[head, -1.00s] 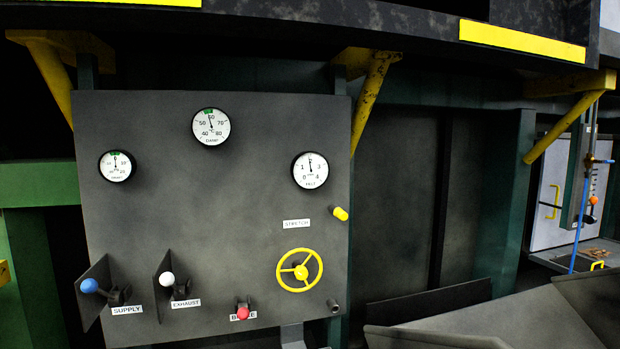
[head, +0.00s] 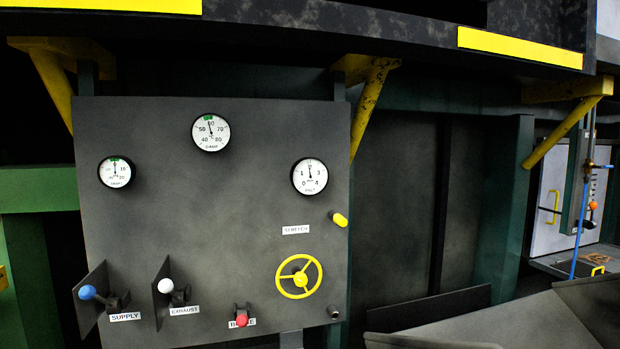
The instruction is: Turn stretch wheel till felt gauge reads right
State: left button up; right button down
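The yellow stretch wheel (head: 299,276) is a three-spoked ring low on the right of the grey panel, under the STRETCH label (head: 296,230). The round white felt gauge (head: 310,176) is above it. Its needle points nearly straight up, between the low numbers on the left and the higher ones on the right; I see no green band on it. Neither of my grippers shows in the head view, and nothing touches the wheel.
The grey panel (head: 240,230) also carries a damp gauge (head: 211,132), a smaller gauge (head: 116,172), a blue-knobbed supply lever (head: 87,292), a white-knobbed exhaust lever (head: 166,286), a red knob (head: 242,320) and a yellow knob (head: 339,219). Grey sloping sheets (head: 500,325) stand at lower right.

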aim_at(300, 279)
jog(key=z, duration=0.55)
jog(key=k, duration=0.65)
jog(key=z, duration=1.05)
jog(key=i, duration=1.2)
jog(key=u, duration=0.85)
